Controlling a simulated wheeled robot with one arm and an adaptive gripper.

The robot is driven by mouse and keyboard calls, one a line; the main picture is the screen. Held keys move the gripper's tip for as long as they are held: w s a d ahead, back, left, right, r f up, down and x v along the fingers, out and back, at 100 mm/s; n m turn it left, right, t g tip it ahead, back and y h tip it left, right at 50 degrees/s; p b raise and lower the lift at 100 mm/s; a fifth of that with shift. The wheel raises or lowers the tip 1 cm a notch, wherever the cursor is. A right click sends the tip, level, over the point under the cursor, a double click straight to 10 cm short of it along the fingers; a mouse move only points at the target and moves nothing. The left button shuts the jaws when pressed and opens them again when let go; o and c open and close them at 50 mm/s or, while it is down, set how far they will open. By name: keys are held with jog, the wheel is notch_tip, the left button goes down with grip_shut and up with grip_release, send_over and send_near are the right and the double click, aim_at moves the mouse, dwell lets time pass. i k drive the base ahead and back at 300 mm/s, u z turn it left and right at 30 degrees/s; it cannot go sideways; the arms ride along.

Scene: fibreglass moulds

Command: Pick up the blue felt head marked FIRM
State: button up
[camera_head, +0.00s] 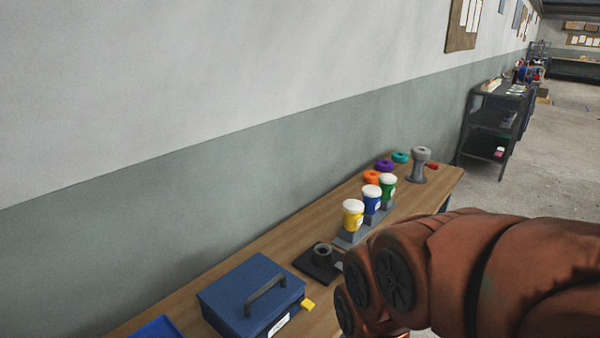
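The head with a blue body and white top (371,204) stands upright in the middle of a grey stepped holder (345,240) on the wooden bench. A yellow one (352,218) stands in front of it and a green one (388,190) behind it, both with white tops. Each has a small pale label, too small to read here, so I cannot confirm FIRM. My reddish-brown arm crosses the lower right, right of the holder. My gripper is not in view.
The bench (205,287) runs along the wall. A blue case (240,300) with a grey handle and a dark block (315,265) stand nearer. Orange (371,176), purple (384,165) and teal rings (401,157) and a grey spool-like stand (421,170) lie beyond. A dark shelf (490,125) stands farther back.

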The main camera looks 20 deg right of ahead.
aim_at(371, 194)
jog(key=u, duration=1.3)
jog(key=k, duration=0.65)
jog(key=z, duration=0.85)
jog(key=i, duration=0.9)
jog(key=u, duration=0.05)
